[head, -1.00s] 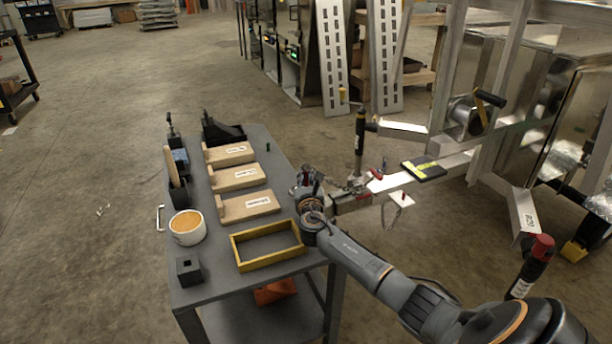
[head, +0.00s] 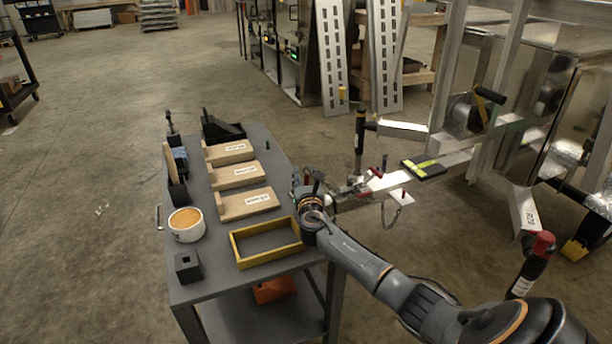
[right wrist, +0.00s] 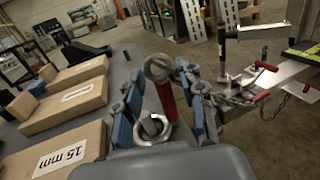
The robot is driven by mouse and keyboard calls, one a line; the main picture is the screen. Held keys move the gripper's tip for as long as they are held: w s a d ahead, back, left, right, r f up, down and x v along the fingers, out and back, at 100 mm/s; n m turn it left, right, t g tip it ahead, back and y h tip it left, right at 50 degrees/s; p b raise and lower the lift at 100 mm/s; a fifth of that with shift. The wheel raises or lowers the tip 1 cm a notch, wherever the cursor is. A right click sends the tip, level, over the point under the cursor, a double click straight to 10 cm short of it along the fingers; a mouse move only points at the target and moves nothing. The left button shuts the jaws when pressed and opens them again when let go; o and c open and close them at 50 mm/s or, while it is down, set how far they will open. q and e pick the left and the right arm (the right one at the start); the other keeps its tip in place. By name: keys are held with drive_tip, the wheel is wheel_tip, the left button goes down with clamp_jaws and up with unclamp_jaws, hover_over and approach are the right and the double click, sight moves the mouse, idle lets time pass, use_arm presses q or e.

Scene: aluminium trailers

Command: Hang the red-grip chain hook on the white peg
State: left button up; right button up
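The red-grip chain hook (right wrist: 168,102) shows in the right wrist view, with a grey ring at its far end and another ring close to the palm. It lies between the blue-padded fingers of my right gripper (right wrist: 162,88), with gaps visible beside the grip, so the fingers look open around it. In the head view my right gripper (head: 312,186) is at the right edge of the table, beside the trailer tongue. Chain links (right wrist: 235,100) show to its right. I cannot make out the white peg for certain. My left gripper is not in view.
The trailer tongue (head: 392,181), with red-handled clamps and a black jack post (head: 360,135), stands close to the right.

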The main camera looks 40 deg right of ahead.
drive_tip(key=shift+s+a+f+y, duration=0.1)
drive_tip(key=shift+a+f+y, duration=0.05)
drive_tip(key=shift+f, duration=0.25)
drive_tip(key=shift+s+a+f+y, duration=0.1)
drive_tip(key=shift+f+y, duration=0.05)
drive_tip(key=shift+f, duration=0.2)
drive_tip(key=shift+s+a, duration=0.1)
drive_tip(key=shift+s, duration=0.1)
drive_tip(key=v, duration=1)
drive_tip(key=shift+w+a+r, duration=0.1)
drive_tip(key=shift+r, duration=0.15)
drive_tip(key=shift+s+a, duration=0.1)
drive_tip(key=shift+s, duration=0.2)
drive_tip(key=shift+s+a+r, duration=0.15)
drive_tip(key=shift+s+r, duration=0.05)
drive_tip(key=shift+r, duration=0.05)
